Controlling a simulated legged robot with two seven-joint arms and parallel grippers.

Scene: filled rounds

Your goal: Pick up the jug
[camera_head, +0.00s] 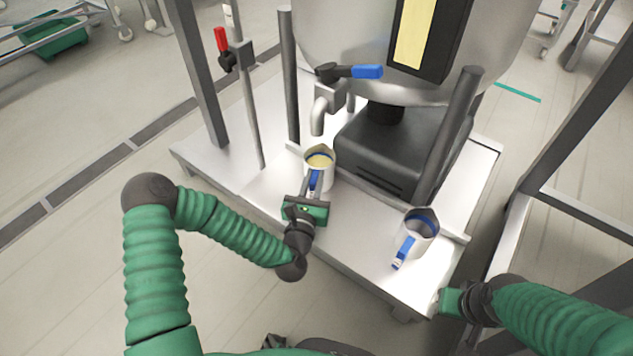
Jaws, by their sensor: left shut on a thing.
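A metal jug (328,177) with a blue rim and blue handle stands upright on the white platform, below and slightly right of the tap spout. Pale yellow contents show inside it. My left gripper (314,186) is shut on this jug's blue handle from the near side. The fingers hide part of the handle and the jug's lower front. A second jug (424,230) with a blue handle stands on the platform to the right and looks empty. My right gripper (437,302) is near the platform's front right corner, apart from both jugs; its finger opening does not show clearly.
A steel tank (340,35) with a blue-levered tap (366,72) stands behind the jugs. A dark box (390,150) sits under it. Grey posts (452,130) flank the white platform (375,265). A dark frame (570,130) stands at right. Floor is open at left.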

